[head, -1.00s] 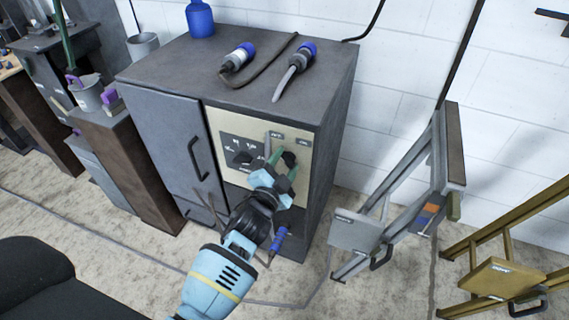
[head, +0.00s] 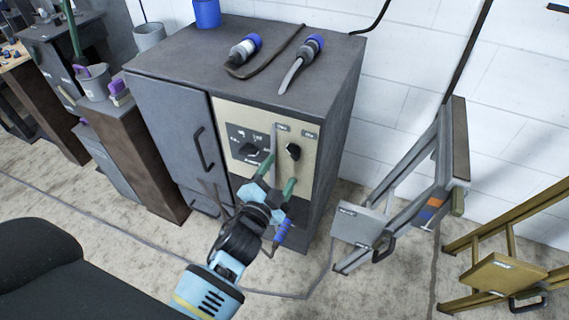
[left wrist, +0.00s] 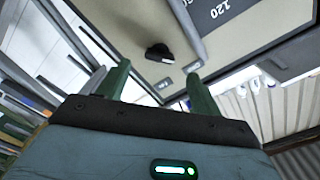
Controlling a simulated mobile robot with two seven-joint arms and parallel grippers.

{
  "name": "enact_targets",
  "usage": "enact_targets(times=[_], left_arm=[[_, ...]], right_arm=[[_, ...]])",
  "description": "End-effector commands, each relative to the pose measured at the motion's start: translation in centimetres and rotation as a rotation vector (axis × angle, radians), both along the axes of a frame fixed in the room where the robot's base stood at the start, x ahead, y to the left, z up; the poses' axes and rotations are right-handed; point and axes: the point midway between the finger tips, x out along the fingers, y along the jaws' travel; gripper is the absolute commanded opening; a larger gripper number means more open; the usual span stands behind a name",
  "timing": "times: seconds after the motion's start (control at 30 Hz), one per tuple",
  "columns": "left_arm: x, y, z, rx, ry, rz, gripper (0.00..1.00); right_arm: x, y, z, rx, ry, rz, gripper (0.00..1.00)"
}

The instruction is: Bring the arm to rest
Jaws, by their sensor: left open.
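My left gripper (head: 279,176) is in front of the beige control panel (head: 232,113) of a grey cabinet, just below a black knob (head: 293,151). Its two green fingers are spread apart with nothing visible between them. In the left wrist view the open fingers (left wrist: 158,72) point up towards the panel (left wrist: 125,20). The black knob (left wrist: 160,53) shows beyond the fingertips and looks apart from them. A grey upright bar (head: 273,143) is on the panel left of the knob; it also shows in the wrist view (left wrist: 190,35). My right gripper is not in view.
The grey cabinet (head: 165,120) carries two blue-ended connectors (head: 244,50) and a blue container (head: 206,12) on top. A grey folding frame (head: 440,165) and a yellow one (head: 505,270) stand right.

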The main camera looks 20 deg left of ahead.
Motion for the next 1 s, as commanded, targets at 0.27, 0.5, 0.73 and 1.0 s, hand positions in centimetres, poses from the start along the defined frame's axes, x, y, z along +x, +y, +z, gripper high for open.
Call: enact_targets(times=[0.27,0.5,0.73,1.0], left_arm=[[-1.1,0.0,0.0,0.0,0.0,0.0,0.65],[-1.1,0.0,0.0,0.0,0.0,0.0,0.65],[-1.3,0.1,-0.4,-0.006,0.009,0.001,0.65],[-9.7,1.0,-8.4,-0.166,0.234,0.022,0.65]], right_arm=[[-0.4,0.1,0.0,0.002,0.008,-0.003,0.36],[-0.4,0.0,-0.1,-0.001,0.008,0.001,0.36],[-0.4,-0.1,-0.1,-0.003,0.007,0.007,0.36],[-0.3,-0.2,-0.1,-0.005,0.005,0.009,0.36]])
